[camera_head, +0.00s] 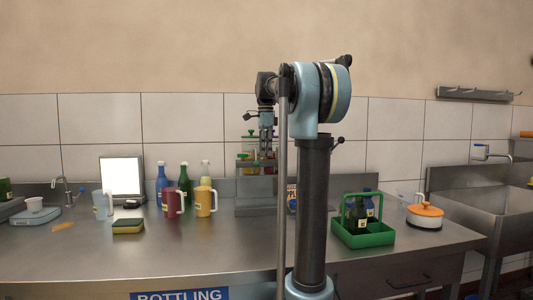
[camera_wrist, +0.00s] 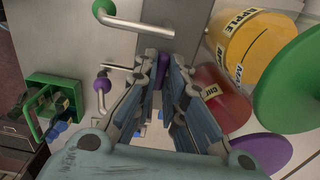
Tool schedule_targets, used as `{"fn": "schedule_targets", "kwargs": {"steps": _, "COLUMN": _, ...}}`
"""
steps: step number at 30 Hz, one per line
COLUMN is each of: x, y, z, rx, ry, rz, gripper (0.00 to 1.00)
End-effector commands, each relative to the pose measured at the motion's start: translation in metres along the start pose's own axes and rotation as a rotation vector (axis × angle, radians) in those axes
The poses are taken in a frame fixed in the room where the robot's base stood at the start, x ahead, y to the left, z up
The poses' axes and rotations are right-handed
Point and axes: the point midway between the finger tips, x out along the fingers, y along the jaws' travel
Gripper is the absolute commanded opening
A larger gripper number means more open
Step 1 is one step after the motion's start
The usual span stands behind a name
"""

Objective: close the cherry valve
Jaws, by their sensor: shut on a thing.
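In the wrist view the cherry tank (camera_wrist: 222,98) is red, with part of its label showing, and a purple lid (camera_wrist: 262,153) is beside it at the lower right. My gripper (camera_wrist: 163,73) has both fingers close together on a purple valve handle (camera_wrist: 158,76), mostly hidden between the fingertips. A bent metal spout with a purple tip (camera_wrist: 102,85) is to the left of the fingers. In the head view my gripper (camera_head: 267,148) is at the dispenser (camera_head: 256,190), partly hidden by my arm.
The yellow apple tank (camera_wrist: 245,42) with its green lid (camera_wrist: 291,82) is close on the right, and a green-tipped spout (camera_wrist: 104,7) is above. A green carrier (camera_head: 362,237) with bottles stands on the counter. Mugs, including a yellow one (camera_head: 204,201), stand left of the dispenser.

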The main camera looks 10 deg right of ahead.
Motion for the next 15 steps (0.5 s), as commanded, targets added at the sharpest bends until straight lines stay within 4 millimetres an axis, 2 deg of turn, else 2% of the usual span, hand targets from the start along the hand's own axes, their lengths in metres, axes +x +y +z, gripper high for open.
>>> {"fn": "schedule_targets", "kwargs": {"steps": 7, "x": -0.0002, "y": -0.0026, "z": 0.0015, "rx": 0.0, "ry": -0.003, "rz": -0.006, "gripper": 0.0}}
{"fn": "schedule_targets", "kwargs": {"steps": 8, "x": -0.0002, "y": -0.0026, "z": 0.0015, "rx": -0.001, "ry": -0.003, "rz": -0.006, "gripper": 0.15}}
{"fn": "schedule_targets", "kwargs": {"steps": 10, "x": -0.0001, "y": -0.0022, "z": 0.0013, "rx": -0.001, "ry": -0.003, "rz": -0.005, "gripper": 0.31}}
{"fn": "schedule_targets", "kwargs": {"steps": 15, "x": -0.0001, "y": -0.0013, "z": 0.0007, "rx": 0.0, "ry": -0.002, "rz": -0.003, "gripper": 0.31}}
